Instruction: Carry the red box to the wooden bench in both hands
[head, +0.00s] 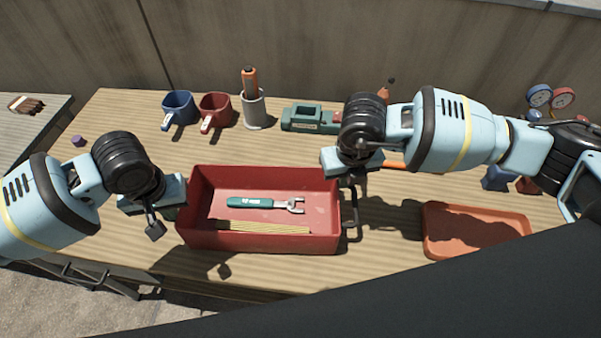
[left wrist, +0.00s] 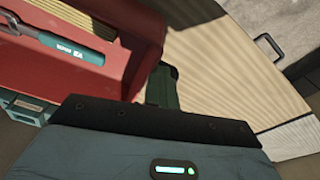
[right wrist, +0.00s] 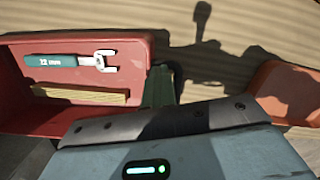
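The red box (head: 263,245) is an open tray over the wooden bench (head: 110,115). I cannot tell if it touches the top. Inside lie a green-handled wrench (head: 262,203) and a yellowish wooden strip (head: 265,228). My left gripper (head: 178,200) is at the box's left end, and my right gripper (head: 345,180) is at its right end. A green finger shows close beside the red wall in the left wrist view (left wrist: 162,88) and in the right wrist view (right wrist: 160,88). The box hides any grip, so I cannot tell whether either gripper is closed on it.
Blue (head: 178,108) and red (head: 215,110) mugs, a grey cup (head: 254,110) and a green tool (head: 305,120) stand behind the box. An orange tray (head: 475,230) lies to the right, gauges (head: 550,97) behind it. A grey table (head: 35,125) stands left.

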